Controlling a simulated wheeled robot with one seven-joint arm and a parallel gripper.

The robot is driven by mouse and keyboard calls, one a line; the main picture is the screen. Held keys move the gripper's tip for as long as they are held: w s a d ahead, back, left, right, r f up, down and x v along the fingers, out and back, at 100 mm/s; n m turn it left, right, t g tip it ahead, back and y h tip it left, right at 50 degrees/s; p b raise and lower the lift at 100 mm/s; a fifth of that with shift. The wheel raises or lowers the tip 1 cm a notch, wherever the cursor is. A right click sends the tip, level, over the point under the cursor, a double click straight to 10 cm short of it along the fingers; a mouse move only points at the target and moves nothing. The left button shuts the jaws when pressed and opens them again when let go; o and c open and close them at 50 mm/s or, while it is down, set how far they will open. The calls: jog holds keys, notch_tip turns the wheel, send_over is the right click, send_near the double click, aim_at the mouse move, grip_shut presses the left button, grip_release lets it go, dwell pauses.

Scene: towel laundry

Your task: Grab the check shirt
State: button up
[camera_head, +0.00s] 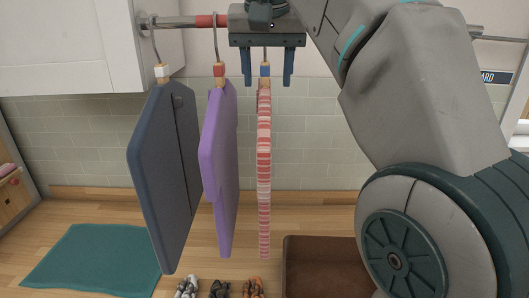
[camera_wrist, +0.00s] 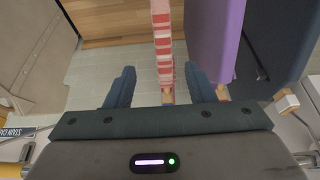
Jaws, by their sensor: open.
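The check shirt (camera_head: 264,160), a thin red and white slab seen nearly edge-on, hangs from a hook with a blue and wood-coloured top piece (camera_head: 265,73). My gripper (camera_head: 267,80) is open around the level of that top piece, with one finger on each side of it and a gap to each. In the wrist view the check shirt (camera_wrist: 163,45) runs away from between the open fingers (camera_wrist: 168,90). I cannot tell from these views how deep the top piece sits between the fingers.
A purple garment (camera_head: 220,165) hangs close on the left, and a dark blue one (camera_head: 165,170) beyond it. The rail (camera_head: 185,22) runs above. A teal mat (camera_head: 95,258), shoes (camera_head: 220,288) and a brown box-like thing (camera_head: 320,265) are on the floor.

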aim_at(267, 109)
jog(key=shift+w+f, duration=0.15)
jog(key=shift+w, duration=0.35)
jog(key=x, duration=0.2)
jog(key=b+x, duration=0.1)
jog(key=x, duration=0.4)
jog(key=shift+s+f, duration=0.15)
jog(key=shift+f, duration=0.25)
jog(key=shift+a+x, duration=0.15)
jog(key=shift+x, duration=1.2)
jog(key=shift+a+x, duration=0.15)
jog(key=shift+x, duration=1.2)
grip_shut()
